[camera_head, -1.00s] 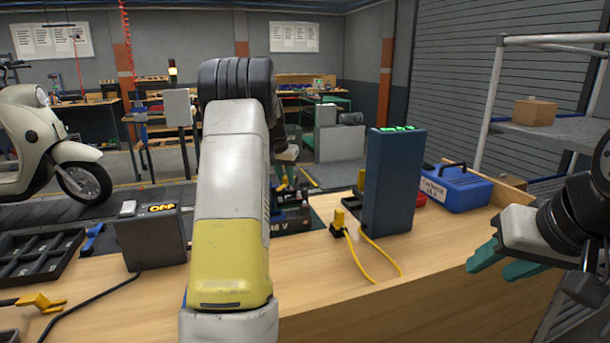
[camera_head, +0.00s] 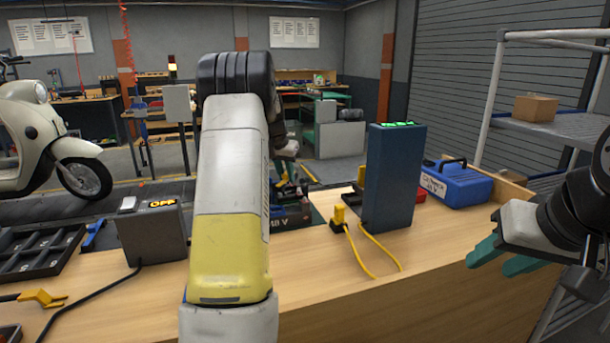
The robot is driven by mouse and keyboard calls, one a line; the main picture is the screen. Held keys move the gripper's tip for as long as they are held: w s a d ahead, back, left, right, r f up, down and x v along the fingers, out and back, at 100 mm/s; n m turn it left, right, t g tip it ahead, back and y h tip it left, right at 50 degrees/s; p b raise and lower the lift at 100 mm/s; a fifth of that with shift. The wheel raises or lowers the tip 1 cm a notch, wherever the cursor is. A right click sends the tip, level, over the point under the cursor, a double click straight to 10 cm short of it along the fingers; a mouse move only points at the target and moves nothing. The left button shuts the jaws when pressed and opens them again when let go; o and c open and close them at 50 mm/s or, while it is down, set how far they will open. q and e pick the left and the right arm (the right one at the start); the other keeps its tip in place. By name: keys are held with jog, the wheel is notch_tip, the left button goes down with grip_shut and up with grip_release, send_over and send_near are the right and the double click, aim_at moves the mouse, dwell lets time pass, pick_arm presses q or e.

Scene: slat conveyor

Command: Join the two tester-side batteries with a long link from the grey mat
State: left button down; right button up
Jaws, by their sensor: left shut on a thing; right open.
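My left gripper (camera_head: 286,181) is mostly hidden behind my own forearm, with only parts of its teal fingers showing. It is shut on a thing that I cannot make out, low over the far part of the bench. Dark battery cases, one marked with a voltage (camera_head: 291,214), stand just below it, partly covered by the arm. Which of them are joined cannot be seen. A dark box with a lit orange display (camera_head: 153,233) stands left of the arm. My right gripper (camera_head: 497,258) is open and empty at the right, over the bench's front edge. No link or grey mat can be made out.
A tall blue-grey unit with green lights (camera_head: 393,178) stands right of the batteries. A yellow plug (camera_head: 339,218) with yellow cable is beside it. A blue case (camera_head: 455,186) is farther right, a black compartment tray (camera_head: 40,255) at left. The front middle of the bench (camera_head: 350,300) is clear.

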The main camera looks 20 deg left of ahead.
pick_arm(q)
jog(key=shift+f, duration=1)
jog(key=c, duration=1.2)
grip_release()
jog(key=shift+f, duration=0.1)
jog(key=v, duration=0.7)
jog(key=shift+s+r, duration=0.1)
jog(key=shift+r, duration=0.3)
